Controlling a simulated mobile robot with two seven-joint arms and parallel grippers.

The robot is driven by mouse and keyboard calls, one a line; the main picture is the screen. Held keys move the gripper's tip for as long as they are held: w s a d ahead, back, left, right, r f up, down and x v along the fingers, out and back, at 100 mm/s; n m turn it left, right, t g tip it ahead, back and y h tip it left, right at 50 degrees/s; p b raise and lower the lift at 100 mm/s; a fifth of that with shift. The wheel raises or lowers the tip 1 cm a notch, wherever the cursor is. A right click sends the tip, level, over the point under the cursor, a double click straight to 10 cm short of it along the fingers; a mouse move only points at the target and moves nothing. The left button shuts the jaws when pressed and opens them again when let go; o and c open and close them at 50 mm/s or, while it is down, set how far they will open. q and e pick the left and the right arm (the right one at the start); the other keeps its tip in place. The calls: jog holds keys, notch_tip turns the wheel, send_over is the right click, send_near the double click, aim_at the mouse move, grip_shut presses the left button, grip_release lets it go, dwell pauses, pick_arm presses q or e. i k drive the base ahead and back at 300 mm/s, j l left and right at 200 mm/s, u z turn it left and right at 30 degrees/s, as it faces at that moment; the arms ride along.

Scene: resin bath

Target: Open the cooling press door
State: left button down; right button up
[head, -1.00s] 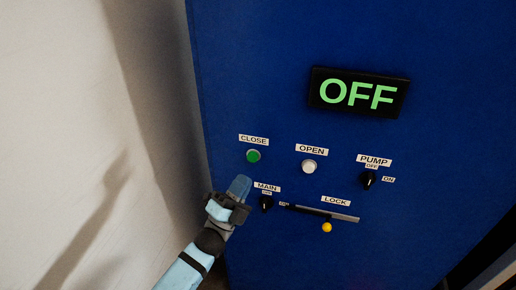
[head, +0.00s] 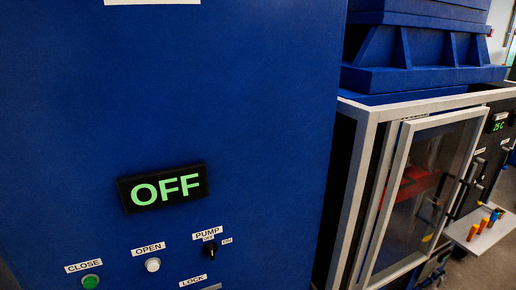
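A glass door (head: 432,180) in a light metal frame stands at the right of the head view, on the front of a framed enclosure (head: 362,140) under a blue press body. I cannot tell whether it is fully shut or slightly ajar. Dark shapes and a red patch show dimly through the glass. Dark bars stand near the door's right edge; I cannot tell if one is its handle. Neither of my grippers is in view.
A big blue cabinet (head: 250,80) fills the left, with a display (head: 162,187) reading OFF, a green CLOSE button (head: 90,281), a white OPEN button (head: 153,265) and a PUMP knob (head: 209,249). At far right, orange pieces (head: 478,226) stand on a pale shelf (head: 492,235).

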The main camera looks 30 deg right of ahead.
aim_at(408, 128)
jog(key=z, duration=2.05)
jog(key=u, duration=0.45)
jog(key=i+l+u, duration=0.45)
jog(key=l+u, duration=0.25)
jog(key=l, duration=0.2)
